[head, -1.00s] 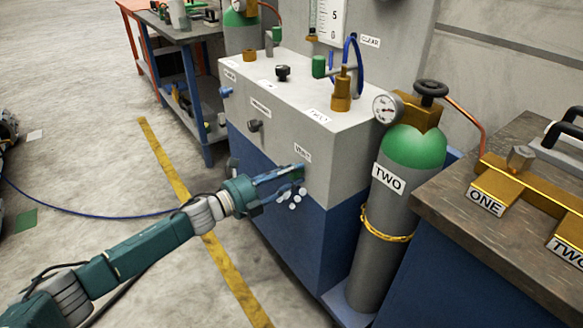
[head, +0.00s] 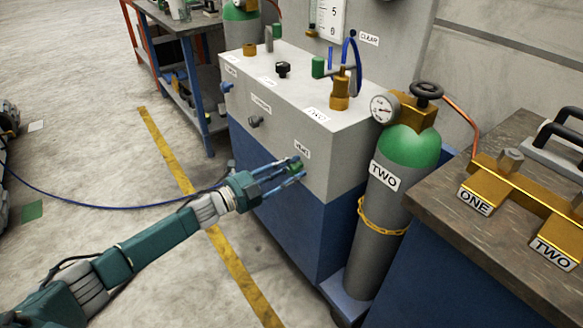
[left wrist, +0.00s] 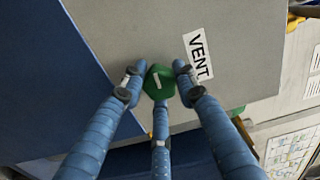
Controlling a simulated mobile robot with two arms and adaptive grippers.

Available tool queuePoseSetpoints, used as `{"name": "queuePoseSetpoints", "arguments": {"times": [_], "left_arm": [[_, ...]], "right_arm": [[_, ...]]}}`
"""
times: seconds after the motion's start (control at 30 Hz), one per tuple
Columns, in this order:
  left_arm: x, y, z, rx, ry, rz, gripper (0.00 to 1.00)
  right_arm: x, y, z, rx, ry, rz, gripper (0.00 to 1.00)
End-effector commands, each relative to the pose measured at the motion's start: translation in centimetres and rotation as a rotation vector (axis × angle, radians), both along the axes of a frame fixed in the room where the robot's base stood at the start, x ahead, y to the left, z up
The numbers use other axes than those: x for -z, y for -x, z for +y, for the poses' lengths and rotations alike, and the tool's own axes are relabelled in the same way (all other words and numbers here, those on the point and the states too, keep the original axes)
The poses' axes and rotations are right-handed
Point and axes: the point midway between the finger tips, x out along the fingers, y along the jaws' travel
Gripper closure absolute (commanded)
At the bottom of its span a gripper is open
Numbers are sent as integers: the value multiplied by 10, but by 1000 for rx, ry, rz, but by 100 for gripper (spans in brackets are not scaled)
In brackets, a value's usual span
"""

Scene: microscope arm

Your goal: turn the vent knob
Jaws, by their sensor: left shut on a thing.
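The vent knob (left wrist: 158,82) is green with a pale line on it. It sits on the grey face of the cabinet (head: 340,165), beside the label VENT (left wrist: 198,57). In the head view the knob (head: 296,167) shows between the fingers of my left gripper (head: 297,171). In the left wrist view the three blue fingers of the left gripper (left wrist: 158,85) are closed around the knob, which is partly hidden by the lower finger. My right gripper is in neither view.
A green-topped gas cylinder marked TWO (head: 401,175) with a gauge stands right of the cabinet. A workbench (head: 480,225) with brass blocks is at the right. Other knobs (head: 255,121) are on the cabinet.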

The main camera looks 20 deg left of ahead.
Motion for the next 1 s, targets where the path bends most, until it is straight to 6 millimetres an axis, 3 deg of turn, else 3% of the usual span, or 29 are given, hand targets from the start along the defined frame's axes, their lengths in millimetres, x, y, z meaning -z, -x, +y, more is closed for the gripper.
{"name": "queuePoseSetpoints", "arguments": {"times": [0.4, 0.43, 0.53, 0.83, 1.0], "left_arm": [[-3, -4, 7, -15, 5, 2, 97], [-3, -4, 7, -15, 4, 1, 69], [-3, -4, 6, -14, 3, 2, 51], [-1, 0, 4, -6, 5, 4, 51], [1, 15, 15, -7, 3, 6, 51]], "right_arm": [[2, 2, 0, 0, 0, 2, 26], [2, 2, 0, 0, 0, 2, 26], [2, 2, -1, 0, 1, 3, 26], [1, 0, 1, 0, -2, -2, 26], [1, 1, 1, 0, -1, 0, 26]]}}
